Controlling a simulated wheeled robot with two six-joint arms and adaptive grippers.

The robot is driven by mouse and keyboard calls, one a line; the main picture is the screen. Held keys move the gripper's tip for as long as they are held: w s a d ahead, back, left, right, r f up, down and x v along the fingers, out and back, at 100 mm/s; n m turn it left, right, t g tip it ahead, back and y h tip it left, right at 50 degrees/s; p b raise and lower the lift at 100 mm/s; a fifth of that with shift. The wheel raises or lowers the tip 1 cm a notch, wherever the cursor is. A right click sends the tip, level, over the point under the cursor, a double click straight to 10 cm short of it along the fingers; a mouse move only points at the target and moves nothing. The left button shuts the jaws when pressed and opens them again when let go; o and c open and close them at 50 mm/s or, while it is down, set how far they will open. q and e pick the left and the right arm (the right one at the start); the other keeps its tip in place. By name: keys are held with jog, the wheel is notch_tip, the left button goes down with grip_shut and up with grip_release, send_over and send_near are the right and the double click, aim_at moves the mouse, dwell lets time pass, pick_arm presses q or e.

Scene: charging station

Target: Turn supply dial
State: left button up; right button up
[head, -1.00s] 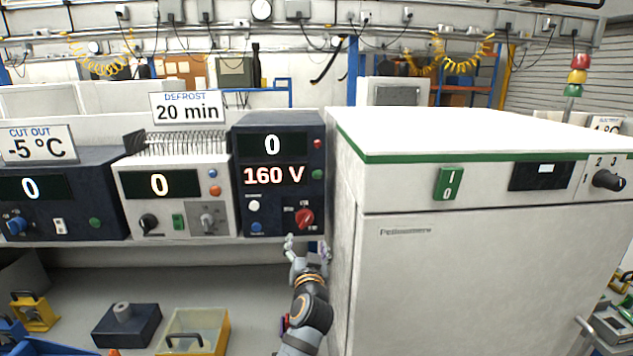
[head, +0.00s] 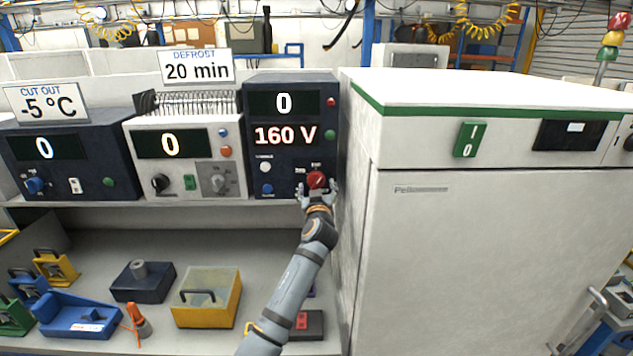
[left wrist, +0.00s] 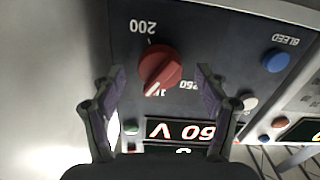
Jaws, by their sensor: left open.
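The supply dial is a red knob (head: 316,180) low on the dark blue unit (head: 257,150), whose displays read 0 and 160 V. In the left wrist view the red knob (left wrist: 160,68) has a white pointer mark, with "200" and "250" printed beside it. My left gripper (head: 317,193) is open at the knob, its fingers just below and to either side of it. In the left wrist view the fingers (left wrist: 160,90) stand apart on both sides of the knob, with gaps showing. My right gripper is not in view.
A blue button (left wrist: 275,60) and a pale button sit near the dial. A white cabinet (head: 460,250) with a green switch stands close on the right. White (head: 178,185) and dark units stand left. Boxes and tools, including a yellow box (head: 228,312), lie on the bench below.

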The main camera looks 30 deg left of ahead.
pick_arm(q)
jog(key=shift+w+a, duration=0.3)
jog(key=shift+w, duration=0.15)
jog(key=c, duration=1.1)
jog(key=shift+c, duration=0.2)
jog(key=shift+a+m, duration=0.1)
jog(key=shift+m, duration=2.7)
